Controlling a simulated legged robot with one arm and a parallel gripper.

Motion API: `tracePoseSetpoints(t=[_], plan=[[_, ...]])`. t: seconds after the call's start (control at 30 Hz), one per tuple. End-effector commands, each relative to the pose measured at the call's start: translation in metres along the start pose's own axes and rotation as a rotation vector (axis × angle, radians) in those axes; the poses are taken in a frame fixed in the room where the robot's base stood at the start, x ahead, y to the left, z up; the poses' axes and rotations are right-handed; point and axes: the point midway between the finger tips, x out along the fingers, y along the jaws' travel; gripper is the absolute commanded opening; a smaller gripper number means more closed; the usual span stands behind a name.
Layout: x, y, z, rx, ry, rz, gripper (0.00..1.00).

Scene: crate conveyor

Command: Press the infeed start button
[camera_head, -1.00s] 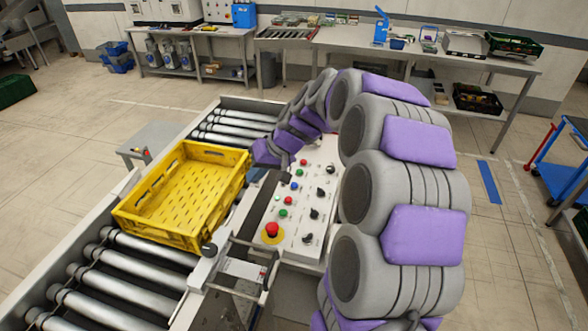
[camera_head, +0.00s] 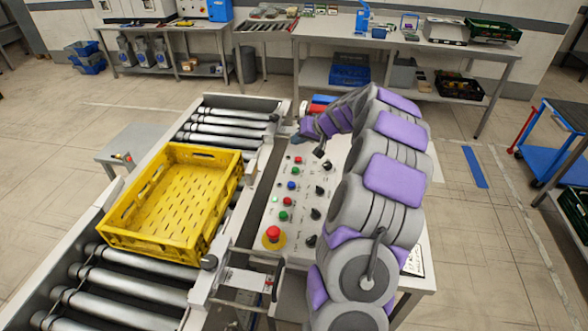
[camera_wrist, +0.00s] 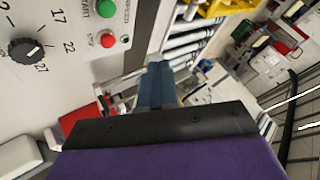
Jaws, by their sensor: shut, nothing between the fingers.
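The control panel (camera_head: 301,237) carries several red, green and blue buttons, black knobs and a large red mushroom button (camera_head: 273,233) on yellow. In the head view its labels are too small to read, so I cannot tell which is the infeed start. The wrist view shows a green button (camera_wrist: 106,8) with partly cut lettering like "START", a red button (camera_wrist: 108,40) below it and a black knob (camera_wrist: 25,50) beside them. My gripper (camera_head: 298,138) is at the panel's far end, beyond the button rows. Its shut blue-grey fingers (camera_wrist: 157,72) show no contact with a button.
An empty yellow crate (camera_head: 112,240) sits on the roller conveyor (camera_head: 112,290) left of the panel. A grey side table (camera_head: 122,150) stands left of the conveyor. Workbenches (camera_head: 400,45) line the back.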

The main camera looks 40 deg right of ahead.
Motion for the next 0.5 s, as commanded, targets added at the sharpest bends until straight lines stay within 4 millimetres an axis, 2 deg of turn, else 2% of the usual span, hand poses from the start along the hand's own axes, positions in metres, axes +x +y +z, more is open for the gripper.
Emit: tracePoseSetpoints(t=[0.27,0.5], plan=[[0.003,0.002,0.002,0.001,-0.002,0.000,0.00],[0.020,0.014,0.015,0.001,-0.005,0.000,0.00]])
